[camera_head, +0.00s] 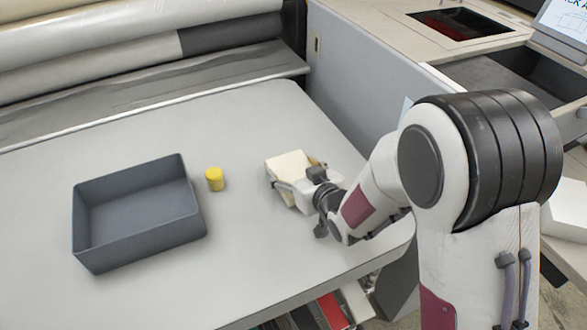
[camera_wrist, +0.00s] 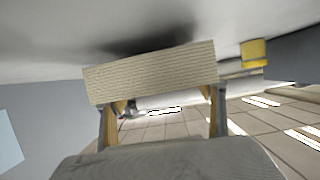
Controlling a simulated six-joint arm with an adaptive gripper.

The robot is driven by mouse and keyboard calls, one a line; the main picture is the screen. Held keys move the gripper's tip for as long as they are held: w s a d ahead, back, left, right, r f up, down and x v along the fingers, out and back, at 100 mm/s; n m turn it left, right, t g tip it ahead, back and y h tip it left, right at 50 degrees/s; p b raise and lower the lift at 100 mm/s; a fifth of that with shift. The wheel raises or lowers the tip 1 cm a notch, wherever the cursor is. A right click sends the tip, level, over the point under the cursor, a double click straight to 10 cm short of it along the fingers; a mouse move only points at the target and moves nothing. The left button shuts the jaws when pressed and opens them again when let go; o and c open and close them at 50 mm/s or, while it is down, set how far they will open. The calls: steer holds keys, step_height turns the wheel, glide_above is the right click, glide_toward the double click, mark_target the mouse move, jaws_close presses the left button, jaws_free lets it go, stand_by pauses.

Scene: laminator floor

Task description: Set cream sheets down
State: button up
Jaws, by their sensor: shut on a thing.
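The cream sheets (camera_head: 287,163) form a thick block-like stack over the right part of the grey table (camera_head: 225,255). My gripper (camera_head: 297,183) is shut on the stack from the near right side. In the wrist view the stack's layered edge (camera_wrist: 150,72) spans between my gripper's two fingers (camera_wrist: 163,98), slightly tilted in the picture. The table surface shows close behind it with a dark shadow. I cannot tell whether the stack touches the table. Its underside is hidden in the head view.
A yellow cylinder (camera_head: 214,179) stands left of the stack; it also shows in the wrist view (camera_wrist: 254,53). A dark grey open bin (camera_head: 150,246) sits farther left, apparently empty. Large rollers (camera_head: 90,60) line the back. The table between cylinder and stack is clear.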

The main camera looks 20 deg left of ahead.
steer(key=shift+f, duration=0.55)
steer(key=o, duration=1.4)
steer(key=shift+c, duration=0.2)
steer(key=shift+r, duration=0.1)
steer(key=shift+r, duration=0.4)
steer(key=shift+s+d+r, duration=0.15)
steer(key=shift+r, duration=0.05)
steer(key=shift+v, duration=5.75)
steer(key=shift+f, duration=0.15)
